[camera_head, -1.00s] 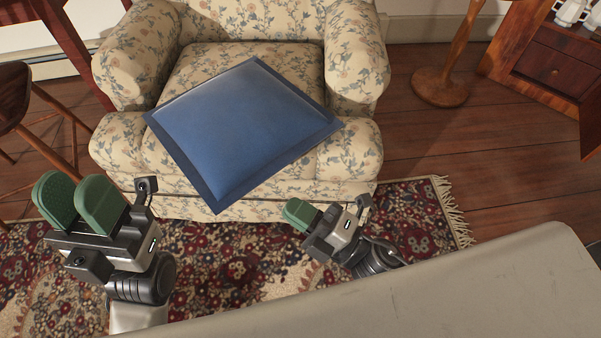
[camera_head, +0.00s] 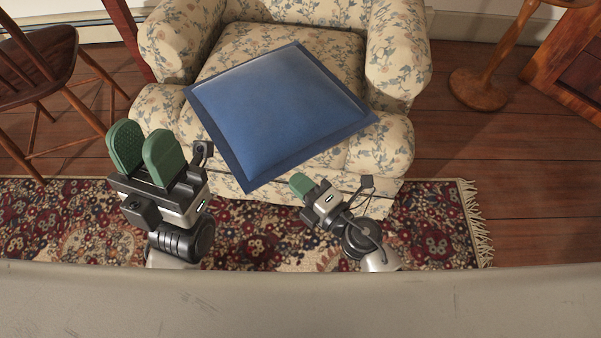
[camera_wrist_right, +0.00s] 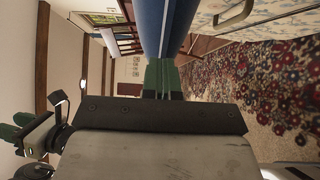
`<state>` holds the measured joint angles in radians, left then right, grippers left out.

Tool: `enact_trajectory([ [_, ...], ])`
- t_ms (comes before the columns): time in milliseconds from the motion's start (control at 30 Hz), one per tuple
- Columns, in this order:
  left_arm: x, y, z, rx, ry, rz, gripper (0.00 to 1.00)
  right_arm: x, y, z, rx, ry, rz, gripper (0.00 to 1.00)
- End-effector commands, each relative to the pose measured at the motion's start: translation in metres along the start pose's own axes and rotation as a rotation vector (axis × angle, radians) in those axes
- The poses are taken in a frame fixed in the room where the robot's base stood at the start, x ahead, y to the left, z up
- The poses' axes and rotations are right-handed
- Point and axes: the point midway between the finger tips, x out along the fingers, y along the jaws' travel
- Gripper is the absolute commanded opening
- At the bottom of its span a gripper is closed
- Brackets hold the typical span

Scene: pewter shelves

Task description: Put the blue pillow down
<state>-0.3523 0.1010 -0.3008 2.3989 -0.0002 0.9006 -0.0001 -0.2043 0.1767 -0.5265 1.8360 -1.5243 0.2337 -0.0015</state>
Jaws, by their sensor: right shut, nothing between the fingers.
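The blue pillow (camera_head: 280,115) lies slantwise over the seat of the floral armchair (camera_head: 398,140), its near corner reaching past the seat's front. I cannot tell whether its whole underside touches the seat. My left gripper (camera_head: 146,148) is open and empty, left of the pillow's near corner and apart from it. My right gripper (camera_head: 300,184) is shut with nothing in it, just below the pillow's near right edge. In the right wrist view the shut green fingers (camera_wrist_right: 162,78) point at the pillow (camera_wrist_right: 168,25), seen edge-on close ahead. Contact there is unclear.
A patterned rug (camera_head: 440,230) lies on the wooden floor before the armchair. A wooden chair (camera_head: 40,75) stands at the left. A wooden stand (camera_head: 478,88) and a cabinet (camera_head: 570,65) are at the right, with bare floor between them and the armchair.

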Motion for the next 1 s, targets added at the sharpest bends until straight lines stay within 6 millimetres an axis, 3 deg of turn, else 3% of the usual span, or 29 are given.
enact_trajectory([
  [200, -0.002, 0.000, 0.001, 0.000, 0.000, 0.000, 0.34, 0.012, -0.001, 0.012, 0.001, 0.000, 0.000, 0.00],
  [633, 0.000, 0.000, 0.000, 0.000, 0.002, 0.001, 0.34, 0.017, 0.000, 0.017, 0.001, 0.000, 0.000, 0.00],
  [1000, 0.009, 0.000, -0.002, 0.001, 0.006, 0.001, 0.34, 0.073, 0.000, 0.073, 0.000, 0.000, 0.001, 0.00],
])
